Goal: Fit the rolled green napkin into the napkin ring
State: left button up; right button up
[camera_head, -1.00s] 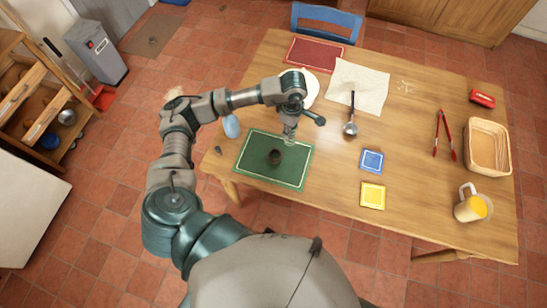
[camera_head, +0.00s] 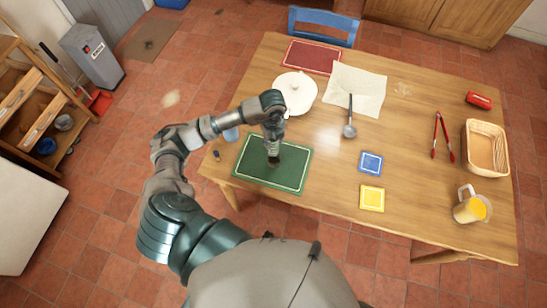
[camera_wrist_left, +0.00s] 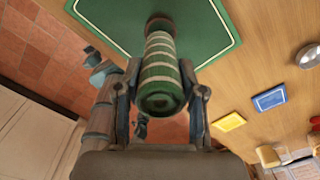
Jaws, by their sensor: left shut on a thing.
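My left gripper (camera_head: 272,150) is over the green placemat (camera_head: 246,165) at the table's near left. In the left wrist view its fingers (camera_wrist_left: 163,98) are shut on the rolled green napkin (camera_wrist_left: 160,70), which has pale stripes. The dark napkin ring (camera_wrist_left: 160,23) shows at the napkin's far end, over the placemat. The napkin's end and the ring overlap in that view; I cannot tell how far the end is inside. In the head view the gripper mostly hides the ring. My right gripper is not in view.
A white lidded dish (camera_head: 295,94) stands behind the gripper. A ladle (camera_head: 349,130) lies on a pale cloth (camera_head: 356,88). Blue (camera_head: 371,163) and yellow (camera_head: 372,198) squares lie right of the placemat. Red tongs (camera_head: 442,137), a basket (camera_head: 486,149) and a jug (camera_head: 469,207) are far right.

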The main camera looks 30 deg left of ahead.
aim_at(274, 152)
pick_arm(q)
notch_tip(274, 152, down, 4)
jog(key=shift+f, duration=0.25)
jog(key=shift+d+f, duration=0.15)
jog(key=shift+f, duration=0.15)
jog(key=f, duration=0.3)
jog(key=shift+d+f, duration=0.2)
jog(key=shift+a, duration=0.15)
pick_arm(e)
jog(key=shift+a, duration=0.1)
pick_arm(q)
jog(key=o, duration=1.1)
jog(key=shift+a, duration=0.15)
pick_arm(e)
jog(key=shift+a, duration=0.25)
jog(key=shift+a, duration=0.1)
